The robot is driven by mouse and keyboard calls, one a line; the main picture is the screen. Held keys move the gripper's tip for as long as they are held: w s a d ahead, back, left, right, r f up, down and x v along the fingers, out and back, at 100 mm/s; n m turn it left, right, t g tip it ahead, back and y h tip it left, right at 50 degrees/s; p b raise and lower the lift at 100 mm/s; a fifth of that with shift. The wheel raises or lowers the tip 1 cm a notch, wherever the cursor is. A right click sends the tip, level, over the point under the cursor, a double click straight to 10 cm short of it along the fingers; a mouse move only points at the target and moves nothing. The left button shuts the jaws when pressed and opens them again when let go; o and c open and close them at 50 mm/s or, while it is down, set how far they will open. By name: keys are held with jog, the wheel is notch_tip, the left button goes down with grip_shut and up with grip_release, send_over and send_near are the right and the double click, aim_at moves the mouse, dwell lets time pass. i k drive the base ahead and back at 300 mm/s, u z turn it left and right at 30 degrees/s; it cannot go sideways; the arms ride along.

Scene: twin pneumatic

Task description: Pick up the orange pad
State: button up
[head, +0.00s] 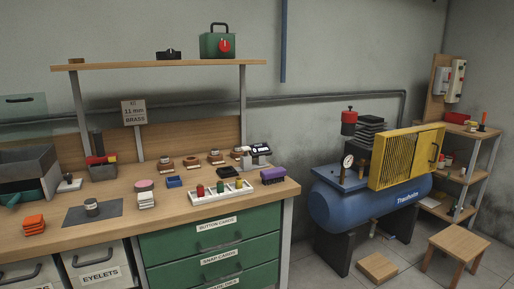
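An orange pad (34,224) lies at the front left of the wooden workbench (110,215) in the head view. It looks like a small stack of flat orange layers with darker lines between them; I cannot tell whether it is one piece or several. Its top and front faces show, and nothing covers it. My gripper is not in view.
Right of the orange pad, a grey mat (74,217) bears a metal cylinder (91,207). A white stack (146,201) and a pink disc (145,185) are further right. Behind the pad stand a grey bin (28,165) and a green scoop-like thing (22,197).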

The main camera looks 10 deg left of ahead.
aim_at(35, 224)
jog(key=i, duration=0.8)
jog(key=u, duration=0.8)
jog(key=i, duration=0.4)
jog(key=u, duration=2)
